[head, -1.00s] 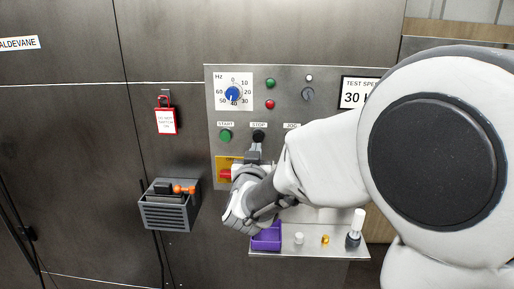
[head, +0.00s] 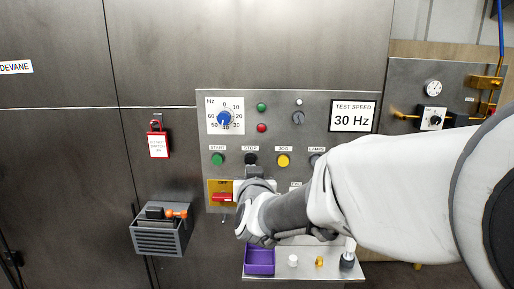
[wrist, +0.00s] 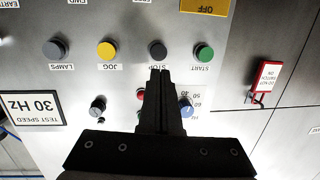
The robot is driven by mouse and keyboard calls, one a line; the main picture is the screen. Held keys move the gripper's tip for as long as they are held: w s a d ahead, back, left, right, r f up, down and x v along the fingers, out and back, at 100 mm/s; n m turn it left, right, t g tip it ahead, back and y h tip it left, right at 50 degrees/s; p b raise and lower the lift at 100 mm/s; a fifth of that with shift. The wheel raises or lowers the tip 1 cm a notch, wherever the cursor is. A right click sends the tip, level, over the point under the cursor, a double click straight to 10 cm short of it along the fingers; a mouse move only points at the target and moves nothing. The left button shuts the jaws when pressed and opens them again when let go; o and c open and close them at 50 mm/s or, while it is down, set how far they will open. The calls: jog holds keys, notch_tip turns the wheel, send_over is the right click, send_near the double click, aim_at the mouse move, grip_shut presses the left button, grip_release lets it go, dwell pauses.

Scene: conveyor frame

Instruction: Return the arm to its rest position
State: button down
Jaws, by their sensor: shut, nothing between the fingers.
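My gripper (head: 253,171) is in front of the control panel (head: 330,98), just below the black STOP button (head: 251,159) in the head view. In the wrist view, which is upside down, my gripper (wrist: 160,72) is shut with its fingers together and empty. Its tips overlap the area by the STOP button (wrist: 158,52); whether they touch it I cannot tell. My arm reaches in from the right and hides the lower right part of the panel.
The panel carries a green START button (head: 218,160), a yellow JOG button (head: 283,161) and a blue Hz dial (head: 224,118). Below is a shelf (head: 310,275) with a purple tray (head: 259,269). A grey basket (head: 160,240) and a red tag (head: 158,146) are at left.

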jog(key=s+d+g+p, duration=0.1)
jog(key=s+d+g, duration=0.2)
jog(key=s, duration=0.6)
jog(key=s+d+g+h+p, duration=0.1)
jog(key=s+d+g+p, duration=0.1)
jog(key=s+d+g, duration=0.2)
jog(key=s+d+g+p, duration=0.2)
jog(key=s+d, duration=0.7)
jog(key=s, duration=0.7)
jog(key=shift+f+m+g, duration=0.3)
jog(key=shift+f+g, duration=0.15)
jog(key=shift+g, duration=0.45)
